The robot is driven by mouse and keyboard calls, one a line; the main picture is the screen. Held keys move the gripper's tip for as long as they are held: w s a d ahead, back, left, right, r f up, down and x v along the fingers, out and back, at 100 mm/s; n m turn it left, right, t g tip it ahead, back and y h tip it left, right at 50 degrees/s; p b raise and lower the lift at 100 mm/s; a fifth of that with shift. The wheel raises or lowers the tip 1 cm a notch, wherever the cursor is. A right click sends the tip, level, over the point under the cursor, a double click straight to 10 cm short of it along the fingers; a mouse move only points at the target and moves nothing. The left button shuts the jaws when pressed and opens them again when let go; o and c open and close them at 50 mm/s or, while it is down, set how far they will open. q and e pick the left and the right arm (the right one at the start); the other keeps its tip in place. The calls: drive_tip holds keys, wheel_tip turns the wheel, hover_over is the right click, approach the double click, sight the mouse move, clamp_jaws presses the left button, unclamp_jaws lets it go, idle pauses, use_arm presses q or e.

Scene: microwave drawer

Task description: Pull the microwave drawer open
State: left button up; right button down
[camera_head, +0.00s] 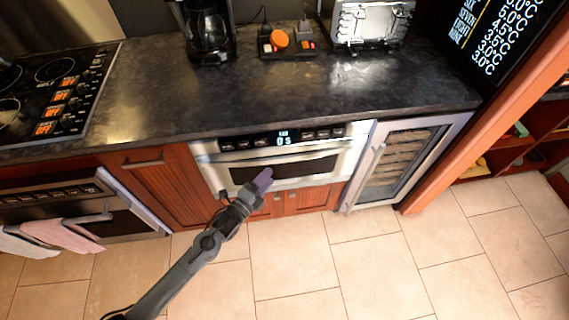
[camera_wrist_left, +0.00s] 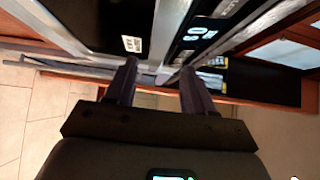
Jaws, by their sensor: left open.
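The microwave drawer (camera_head: 312,166) is set in the cabinet front under the dark counter. It has a silver frame, a dark window, a lit display strip and a horizontal bar handle (camera_head: 322,148), and its front looks flush with the cabinets. My left gripper (camera_head: 265,178) is in front of the drawer's window, just below the handle. In the left wrist view, my left gripper (camera_wrist_left: 157,82) has its fingers apart, with a silver bar (camera_wrist_left: 168,38) of the drawer front running between them in the picture. I cannot tell whether the fingers touch it. My right gripper is not in view.
A wine cooler (camera_head: 402,160) with its glass door slightly ajar stands right of the drawer. An oven with towels (camera_head: 62,232) is at the left. A coffee maker (camera_head: 207,32) and toaster (camera_head: 368,25) stand on the counter (camera_head: 290,90). The tiled floor in front is clear.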

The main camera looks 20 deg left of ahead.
sight(284, 160)
use_arm(q)
drive_tip(key=b+x, duration=0.2)
drive_tip(key=x, duration=0.8)
drive_tip(key=shift+s, duration=0.1)
clamp_jaws()
